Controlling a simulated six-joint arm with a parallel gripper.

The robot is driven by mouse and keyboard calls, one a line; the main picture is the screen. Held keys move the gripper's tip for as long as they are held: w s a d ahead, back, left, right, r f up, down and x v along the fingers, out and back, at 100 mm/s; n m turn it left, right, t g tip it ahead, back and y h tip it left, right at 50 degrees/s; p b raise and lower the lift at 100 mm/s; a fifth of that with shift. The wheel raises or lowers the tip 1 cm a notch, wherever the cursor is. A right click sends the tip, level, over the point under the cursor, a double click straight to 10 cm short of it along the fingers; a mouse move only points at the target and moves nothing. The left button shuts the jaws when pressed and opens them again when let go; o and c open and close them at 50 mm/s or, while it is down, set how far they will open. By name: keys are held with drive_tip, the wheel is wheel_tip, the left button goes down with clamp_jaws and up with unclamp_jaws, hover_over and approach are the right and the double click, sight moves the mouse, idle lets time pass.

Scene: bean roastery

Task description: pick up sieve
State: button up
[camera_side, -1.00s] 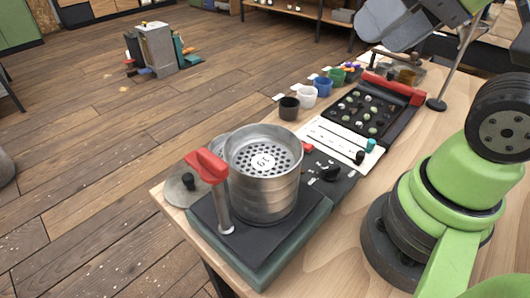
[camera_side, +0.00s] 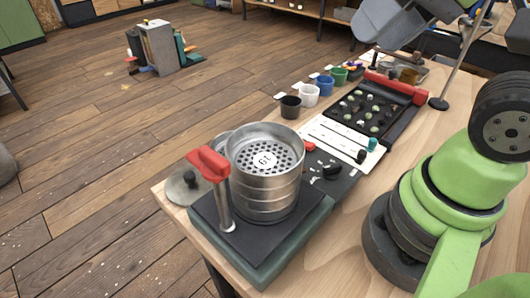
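The sieve (camera_side: 266,160) is a round silver metal pan with a perforated floor and a white label. It tops a stack of metal rings (camera_side: 265,203) standing upright on a dark square base (camera_side: 305,239) at the table's near left corner. A red-topped metal post (camera_side: 222,195) stands close at its front left. Grey parts, probably of my arm, show at the top right, well away from the sieve. I cannot make out my gripper's fingers. Nothing of mine touches the sieve.
A round grey lid-like disc (camera_side: 188,188) lies left of the stack. Behind it are a black cup (camera_side: 290,107), a white cup (camera_side: 309,95), a blue cup (camera_side: 325,85) and a green cup (camera_side: 339,75). A dark bead tray (camera_side: 372,109) lies beyond a white card (camera_side: 335,138).

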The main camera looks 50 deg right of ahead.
drive_tip(key=w+a+f+g+h, duration=0.2)
drive_tip(key=w+a+f+g, duration=0.3)
drive_tip(key=w+g, duration=0.1)
hover_over(295, 145)
wheel_tip(295, 145, down, 5)
drive_tip(key=shift+f, duration=2.75)
drive_tip(key=shift+c, duration=0.5)
